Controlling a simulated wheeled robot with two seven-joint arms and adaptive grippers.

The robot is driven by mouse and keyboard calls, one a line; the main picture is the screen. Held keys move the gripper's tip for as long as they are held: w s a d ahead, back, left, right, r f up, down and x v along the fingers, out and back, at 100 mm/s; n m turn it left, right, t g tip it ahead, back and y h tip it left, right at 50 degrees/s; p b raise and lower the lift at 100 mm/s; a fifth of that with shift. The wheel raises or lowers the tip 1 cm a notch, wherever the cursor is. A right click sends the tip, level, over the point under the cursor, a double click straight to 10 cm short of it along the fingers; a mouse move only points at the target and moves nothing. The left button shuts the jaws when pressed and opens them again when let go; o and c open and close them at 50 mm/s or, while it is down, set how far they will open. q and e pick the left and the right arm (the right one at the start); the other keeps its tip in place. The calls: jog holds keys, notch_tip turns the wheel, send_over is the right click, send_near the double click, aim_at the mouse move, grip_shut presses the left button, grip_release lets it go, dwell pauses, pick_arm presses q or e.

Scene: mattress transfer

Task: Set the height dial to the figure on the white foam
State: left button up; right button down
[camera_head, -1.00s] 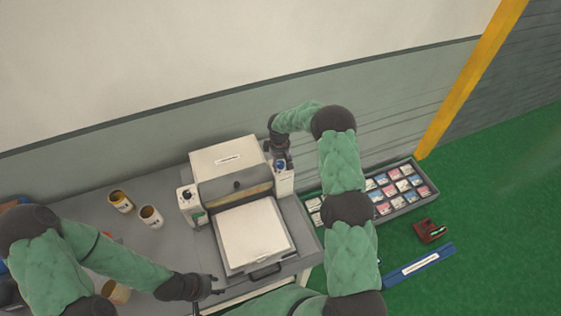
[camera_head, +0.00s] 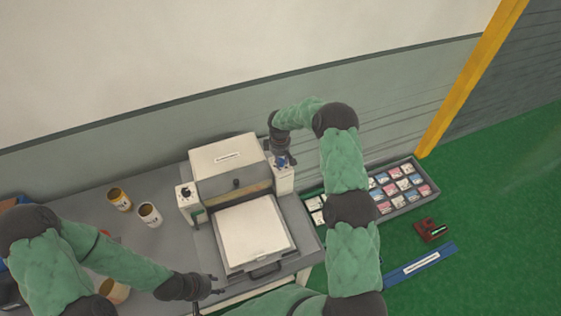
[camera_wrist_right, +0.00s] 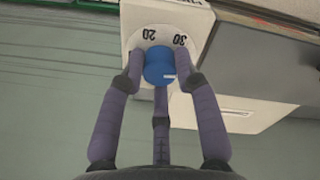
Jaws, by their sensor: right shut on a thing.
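The blue height dial (camera_wrist_right: 160,65) sits on a white panel (camera_wrist_right: 190,22) marked 20 and 30. In the head view the dial (camera_head: 281,161) shows on the right side of the machine (camera_head: 228,158), under my right gripper. White foam (camera_head: 254,232) lies flat on the tray in front of the machine; I see no figure on it. My left gripper (camera_head: 214,285) is apart at the table's front edge, its fingers too small to read.
A dark knob (camera_head: 186,191) is on the machine's left side. A tray of sample cards (camera_head: 415,197), a red item (camera_head: 431,230) and a blue bar (camera_head: 420,266) lie at the right.

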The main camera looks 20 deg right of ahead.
jog(key=n+b, duration=0.2)
jog(key=shift+f+n, duration=0.25)
jog(key=shift+n, duration=0.05)
jog(key=shift+n+b, duration=0.8)
jog(key=shift+n, duration=0.1)
jog(key=shift+s+n+b, duration=0.1)
jog(key=shift+n+b, duration=0.6)
jog(key=shift+n, duration=0.5)
pick_arm(q)
jog(key=shift+f+b, duration=0.6)
jog(key=shift+f, duration=2.8)
pick_arm(e)
jog(key=shift+r+n, duration=0.15)
jog(key=shift+n, duration=1.75)
jog(key=c, duration=0.9)
grip_release()
